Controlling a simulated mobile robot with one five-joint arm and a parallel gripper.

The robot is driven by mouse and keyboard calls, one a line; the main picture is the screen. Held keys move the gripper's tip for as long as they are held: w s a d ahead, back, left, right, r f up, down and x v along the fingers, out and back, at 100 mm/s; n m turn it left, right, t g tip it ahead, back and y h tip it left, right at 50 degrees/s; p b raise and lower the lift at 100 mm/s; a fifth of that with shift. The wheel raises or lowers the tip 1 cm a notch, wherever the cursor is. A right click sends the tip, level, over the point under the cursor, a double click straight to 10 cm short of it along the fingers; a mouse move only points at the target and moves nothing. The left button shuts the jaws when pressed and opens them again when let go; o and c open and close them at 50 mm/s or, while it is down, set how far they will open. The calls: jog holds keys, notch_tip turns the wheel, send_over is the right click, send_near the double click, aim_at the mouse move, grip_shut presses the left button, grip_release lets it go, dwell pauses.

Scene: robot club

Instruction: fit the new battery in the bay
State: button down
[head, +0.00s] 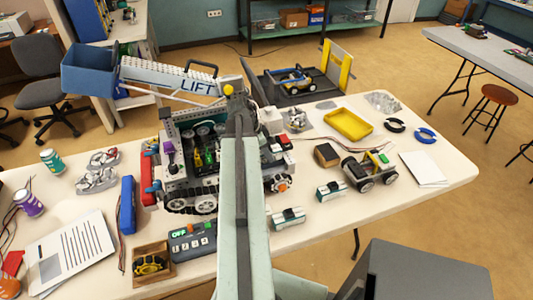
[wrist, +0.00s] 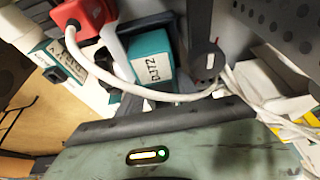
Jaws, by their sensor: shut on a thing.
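My gripper (wrist: 160,45) is shut on a teal block that looks like a battery (wrist: 152,66), with a white label on its end. One dark finger stands along its right side. A red plug (wrist: 82,14) is at upper left, and its white cable crosses in front of the teal block. Two white batteries with teal ends lie on the table in the head view, a near one (head: 288,217) and a farther one (head: 331,190). The tracked robot (head: 180,185) stands behind my arm. My arm hides the gripper and part of that robot in the head view, and I cannot see the bay clearly.
The tracked robot's white LIFT boom (head: 165,75) carries a blue bin (head: 88,70) at upper left. A small wheeled robot (head: 370,168), a yellow tray (head: 348,124) and a wooden box (head: 153,265) stand on the table (head: 430,190). The table's right front is mostly clear.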

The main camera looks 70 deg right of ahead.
jog(key=shift+s+a+f+b, duration=0.2)
jog(key=shift+a+f+b, duration=0.6)
jog(key=shift+b, duration=0.4)
dwell(0.4)
jog(key=c, duration=0.7)
grip_release()
jog(key=d+r+p, duration=0.1)
jog(key=r+p, duration=0.1)
jog(key=p, duration=0.1)
jog(key=shift+w+d, duration=0.1)
jog(key=shift+d, duration=0.1)
jog(key=shift+w+d+r+p, duration=0.1)
jog(key=shift+w+r+p, duration=0.05)
jog(key=shift+r+p, duration=2.2)
